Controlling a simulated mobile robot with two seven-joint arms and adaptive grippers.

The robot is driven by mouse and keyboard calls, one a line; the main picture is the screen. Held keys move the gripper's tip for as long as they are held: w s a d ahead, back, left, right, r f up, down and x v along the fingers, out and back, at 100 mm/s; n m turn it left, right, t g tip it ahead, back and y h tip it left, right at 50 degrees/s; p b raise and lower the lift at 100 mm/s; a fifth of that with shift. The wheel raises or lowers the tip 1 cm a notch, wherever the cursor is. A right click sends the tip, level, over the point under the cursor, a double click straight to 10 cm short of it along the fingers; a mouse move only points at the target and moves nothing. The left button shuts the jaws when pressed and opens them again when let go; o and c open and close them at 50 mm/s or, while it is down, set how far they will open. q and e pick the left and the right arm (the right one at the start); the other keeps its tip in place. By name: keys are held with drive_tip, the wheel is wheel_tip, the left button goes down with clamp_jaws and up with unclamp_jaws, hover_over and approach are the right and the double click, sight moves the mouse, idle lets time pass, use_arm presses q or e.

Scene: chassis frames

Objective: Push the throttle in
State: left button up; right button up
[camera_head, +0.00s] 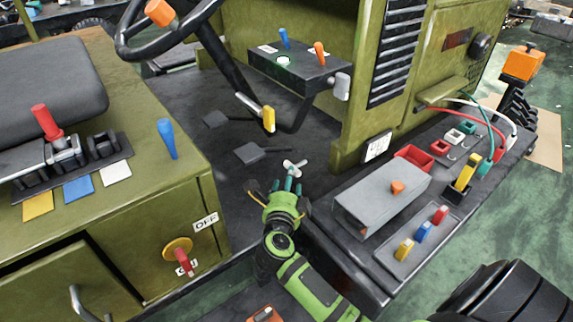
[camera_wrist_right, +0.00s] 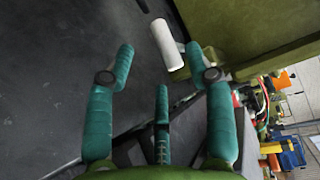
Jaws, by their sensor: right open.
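A white T-shaped handle (camera_head: 293,167), which I take for the throttle, sticks out low over the dark floor of the vehicle. My right gripper (camera_head: 287,186) is just below it in the head view, with teal fingertips pointing at it. In the right wrist view the handle's white bar (camera_wrist_right: 167,45) lies ahead of the open fingers (camera_wrist_right: 163,62), nearer the right finger, with a short stem toward the green panel. The fingers are spread and hold nothing. I cannot tell whether any finger touches the handle. My left gripper is not in view.
A grey box (camera_head: 375,200) and a tray with coloured levers (camera_head: 410,250) stand right of my arm. Two pedals (camera_head: 262,152) lie on the floor behind. A steering wheel (camera_head: 165,50) and a black console (camera_head: 290,70) rise above. The seat base (camera_head: 110,230) bounds the left.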

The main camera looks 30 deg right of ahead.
sight(298, 166)
drive_tip(key=x, duration=0.5)
drive_tip(key=shift+s+d, duration=0.1)
drive_tip(key=shift+w+d, duration=0.25)
drive_tip(key=shift+w, duration=0.05)
drive_tip(key=shift+w+d, duration=0.1)
drive_tip(key=shift+w, duration=0.1)
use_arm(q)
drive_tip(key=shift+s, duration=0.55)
use_arm(e)
clamp_jaws()
